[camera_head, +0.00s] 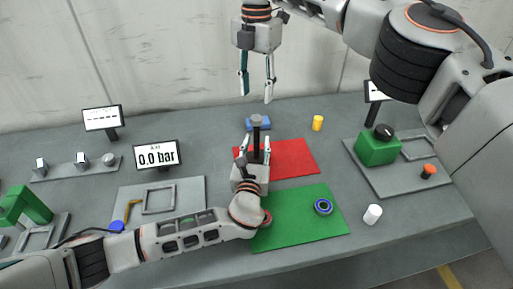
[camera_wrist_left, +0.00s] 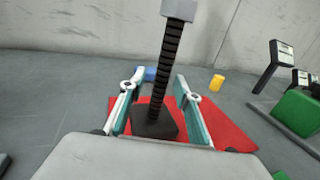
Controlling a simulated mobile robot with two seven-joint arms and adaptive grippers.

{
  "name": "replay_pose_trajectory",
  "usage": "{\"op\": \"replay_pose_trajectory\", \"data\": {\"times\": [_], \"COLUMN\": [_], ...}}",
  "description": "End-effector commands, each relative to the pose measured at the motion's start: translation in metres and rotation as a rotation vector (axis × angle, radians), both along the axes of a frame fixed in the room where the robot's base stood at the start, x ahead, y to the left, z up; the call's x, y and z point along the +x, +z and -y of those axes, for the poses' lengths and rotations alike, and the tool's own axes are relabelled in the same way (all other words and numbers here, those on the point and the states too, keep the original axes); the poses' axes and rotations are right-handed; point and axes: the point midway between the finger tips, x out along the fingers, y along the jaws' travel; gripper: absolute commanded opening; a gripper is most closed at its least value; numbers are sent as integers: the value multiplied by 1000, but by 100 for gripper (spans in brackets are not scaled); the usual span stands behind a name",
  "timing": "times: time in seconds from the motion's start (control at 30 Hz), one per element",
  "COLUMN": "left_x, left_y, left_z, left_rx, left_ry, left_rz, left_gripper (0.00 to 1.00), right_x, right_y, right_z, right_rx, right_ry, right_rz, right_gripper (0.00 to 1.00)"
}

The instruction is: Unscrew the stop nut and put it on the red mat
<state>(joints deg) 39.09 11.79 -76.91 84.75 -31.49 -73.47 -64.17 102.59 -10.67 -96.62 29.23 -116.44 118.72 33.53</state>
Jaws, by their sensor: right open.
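A dark threaded screw (camera_wrist_left: 165,75) stands upright on a dark square base (camera_wrist_left: 155,122) on the red mat (camera_head: 296,158). A grey block (camera_wrist_left: 179,9) caps its top and may be the stop nut; it also shows in the head view (camera_head: 256,118). My left gripper (camera_head: 257,141) is low at the screw, its fingers apart on either side with gaps to it. In the left wrist view its fingers (camera_wrist_left: 158,85) flank the lower screw. My right gripper (camera_head: 257,94) hangs above the screw, pointing down, open and empty.
A green mat (camera_head: 295,230) lies in front with a blue-rimmed ring (camera_head: 323,207) and a partly hidden red ring (camera_head: 267,217). A blue block (camera_head: 258,126) and yellow cylinder (camera_head: 317,123) stand behind. A white cylinder (camera_head: 372,214) and green box (camera_head: 378,149) are at right.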

Motion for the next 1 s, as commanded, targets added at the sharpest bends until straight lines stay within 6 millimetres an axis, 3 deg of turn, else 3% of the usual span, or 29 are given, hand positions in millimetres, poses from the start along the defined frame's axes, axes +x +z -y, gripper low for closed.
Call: {"op": "replay_pose_trajectory", "data": {"times": [0.13,0.23,0.27,0.47,0.63,1.0], "left_x": [0,0,0,0,0,0], "left_y": [0,0,0,0,0,0], "left_z": [0,0,0,0,0,0], "left_rx": [0,0,0,1,1,1], "left_ry": [0,0,0,0,0,1], "left_rz": [0,0,0,0,1,1], "left_gripper": [30,4,0,0,0,0], "right_x": [0,0,0,0,0,0], "right_y": [0,0,0,0,0,0], "right_z": [0,0,0,0,0,0], "right_rx": [0,0,0,0,0,0], "right_ry": [0,0,0,-6,-110,-733], "right_rz": [0,0,0,0,0,-1], "right_gripper": [40,40,40,40,40,40]}}
